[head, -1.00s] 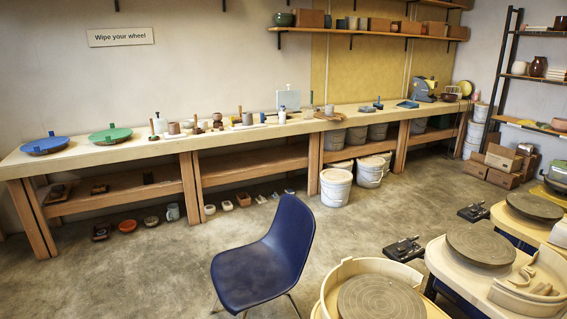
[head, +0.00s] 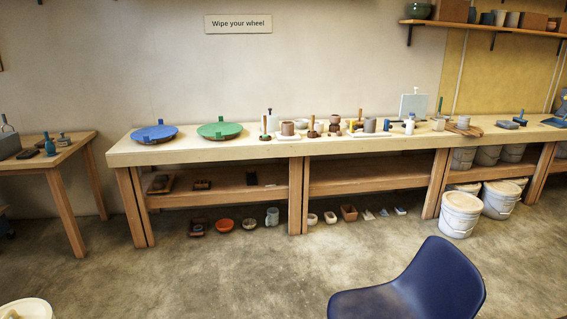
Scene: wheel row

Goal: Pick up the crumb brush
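I cannot make out for certain which thing is the crumb brush; the small items are too far away to tell. Small dark items (head: 160,184) lie on the lower shelf of the long bench (head: 215,152). Small tools and pots stand on the bench top, among them an upright wooden handle (head: 313,125). On the left side table (head: 70,152) are a grey box (head: 9,146), a dark flat item (head: 28,153), a blue bottle (head: 49,144) and a small grey item (head: 64,140). Neither of my grippers is in view.
A blue chair (head: 425,285) stands in front at the lower right. White buckets (head: 460,213) stand by the bench at right. Bowls and trays, including an orange bowl (head: 224,225), sit on the floor under the bench. The floor (head: 180,275) at centre-left is open.

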